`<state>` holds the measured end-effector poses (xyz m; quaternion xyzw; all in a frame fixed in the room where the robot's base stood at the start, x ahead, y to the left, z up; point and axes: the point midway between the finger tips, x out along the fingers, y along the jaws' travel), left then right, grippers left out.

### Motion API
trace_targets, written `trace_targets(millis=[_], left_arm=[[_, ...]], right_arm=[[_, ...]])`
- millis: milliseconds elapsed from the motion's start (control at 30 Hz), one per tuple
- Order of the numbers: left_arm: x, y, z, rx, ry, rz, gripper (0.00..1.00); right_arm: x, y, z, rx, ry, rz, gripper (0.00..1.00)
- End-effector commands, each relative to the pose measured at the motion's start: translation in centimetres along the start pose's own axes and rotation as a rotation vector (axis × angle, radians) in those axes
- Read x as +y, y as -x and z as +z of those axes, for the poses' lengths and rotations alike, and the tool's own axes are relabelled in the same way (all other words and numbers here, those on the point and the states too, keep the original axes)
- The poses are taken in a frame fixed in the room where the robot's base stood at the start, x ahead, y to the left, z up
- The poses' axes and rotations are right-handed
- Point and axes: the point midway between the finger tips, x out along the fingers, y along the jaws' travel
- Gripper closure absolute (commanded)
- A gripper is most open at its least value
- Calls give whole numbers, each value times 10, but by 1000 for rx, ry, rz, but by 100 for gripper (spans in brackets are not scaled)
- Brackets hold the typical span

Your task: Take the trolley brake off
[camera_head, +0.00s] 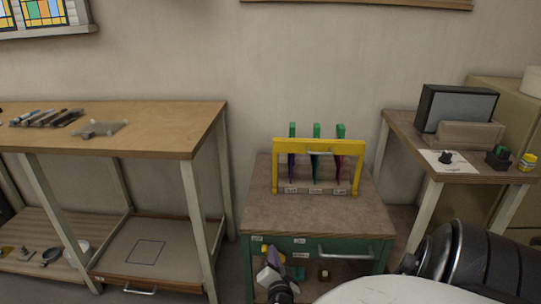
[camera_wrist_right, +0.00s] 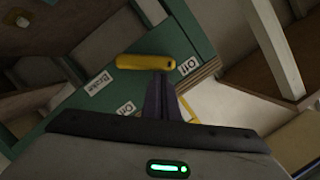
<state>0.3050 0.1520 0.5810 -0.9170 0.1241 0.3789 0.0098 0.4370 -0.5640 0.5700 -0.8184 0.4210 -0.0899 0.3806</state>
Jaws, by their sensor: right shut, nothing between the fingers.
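The green trolley (camera_head: 318,208) with a brown top stands in the middle of the head view. Its yellow brake lever (camera_wrist_right: 145,62) shows at the front panel in the wrist view. White labels surround it: a "Brake" label (camera_wrist_right: 98,82), one beside the lever's right end that seems to read "Off" (camera_wrist_right: 188,66), and another lower label (camera_wrist_right: 126,107) that I cannot read surely. My right gripper (camera_head: 272,254) is at the trolley's front left; in the wrist view its shut fingers (camera_wrist_right: 163,80) are against or just short of the lever. The fingers hide part of the panel. My left gripper is out of view.
A yellow rack (camera_head: 318,146) with green-handled tools stands on the trolley. A metal handle (camera_head: 345,253) juts from its front. A wooden workbench (camera_head: 170,135) stands left; a small table (camera_head: 430,150) with a black-framed box stands right.

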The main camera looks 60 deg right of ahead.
Motion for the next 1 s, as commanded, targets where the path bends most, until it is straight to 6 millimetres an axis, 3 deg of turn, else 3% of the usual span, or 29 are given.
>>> trace_targets(millis=[567,1000], left_arm=[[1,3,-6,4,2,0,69],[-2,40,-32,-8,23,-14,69]], right_arm=[[-5,1,-3,-2,-2,-1,100],[-52,13,-52,0,-2,0,100]])
